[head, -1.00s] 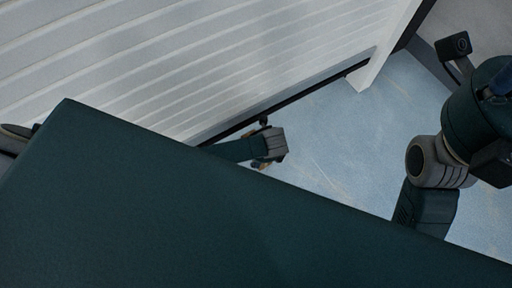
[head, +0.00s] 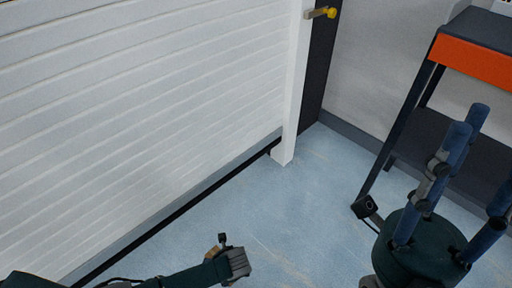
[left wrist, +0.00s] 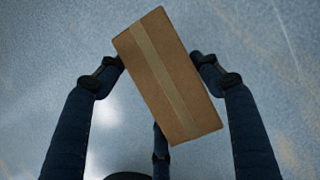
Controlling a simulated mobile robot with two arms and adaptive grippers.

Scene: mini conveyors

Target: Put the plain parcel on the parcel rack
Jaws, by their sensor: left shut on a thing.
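The plain parcel (left wrist: 168,75) is a brown cardboard box with a lighter tape strip, seen tilted in the left wrist view. My left gripper (left wrist: 160,80) has its dark fingers around it and is shut on it, above blue floor. In the head view, my left arm comes in at the bottom; a small tan bit of the parcel (head: 211,253) shows beside the wrist, and the fingers are hidden. My right gripper (head: 474,165) is at the lower right, its blue fingers pointing up, spread and empty. A dark rack with an orange edge (head: 480,60) stands at the upper right, partly cut off.
A white slatted shutter (head: 150,110) fills the left, ending at a white post (head: 295,90) with a yellow-tipped handle (head: 331,12). A white object (head: 503,5) sits on the rack's top, cut off by the frame. Blue floor (head: 300,220) is clear between shutter and rack.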

